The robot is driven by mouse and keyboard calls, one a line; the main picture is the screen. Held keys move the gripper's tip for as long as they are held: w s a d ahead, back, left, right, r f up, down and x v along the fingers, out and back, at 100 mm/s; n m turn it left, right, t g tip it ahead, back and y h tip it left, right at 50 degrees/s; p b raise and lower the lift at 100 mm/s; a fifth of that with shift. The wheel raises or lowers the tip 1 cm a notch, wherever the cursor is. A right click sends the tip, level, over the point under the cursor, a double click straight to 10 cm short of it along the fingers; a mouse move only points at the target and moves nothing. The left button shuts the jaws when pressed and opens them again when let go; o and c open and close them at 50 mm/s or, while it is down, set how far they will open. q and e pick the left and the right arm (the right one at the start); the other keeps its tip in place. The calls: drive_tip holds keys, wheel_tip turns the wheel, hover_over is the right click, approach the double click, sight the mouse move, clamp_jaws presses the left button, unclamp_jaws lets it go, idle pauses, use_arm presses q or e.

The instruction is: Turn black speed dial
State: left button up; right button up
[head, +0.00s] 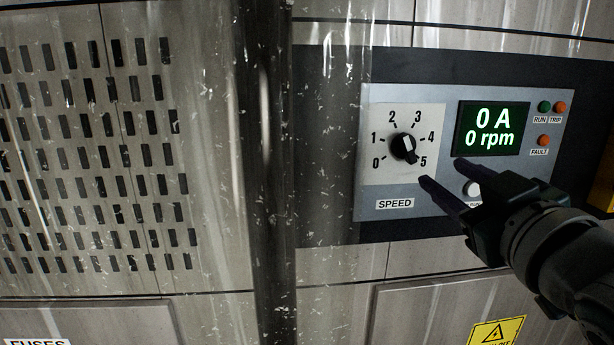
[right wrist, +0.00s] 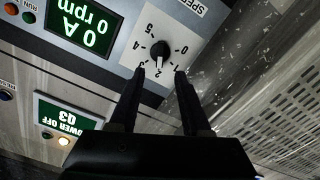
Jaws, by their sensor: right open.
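The black speed dial (head: 404,148) is a round knob with a white pointer mark, on a pale square plate numbered 0 to 5 and labelled SPEED. It also shows in the right wrist view (right wrist: 160,49), upside down, with its white mark on the side toward the 2; the exact setting is hard to read. My right gripper (head: 442,171) is open and empty, below and right of the dial in the head view. In the right wrist view its fingertips (right wrist: 160,72) lie apart, with the dial just beyond the gap between them. My left gripper is not in view.
A green display (head: 490,129) right of the dial reads 0 A and 0 rpm. RUN, TRIP and FAULT lamps (head: 544,106) sit beside it. A pale button (head: 472,188) is partly behind my gripper. A vertical dark post (head: 265,150) stands left of the panel.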

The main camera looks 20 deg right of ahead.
sight(411, 152)
drive_tip(key=p+x, duration=0.1)
drive_tip(key=x, duration=0.8)
drive_tip(key=shift+w, duration=0.45)
clamp_jaws()
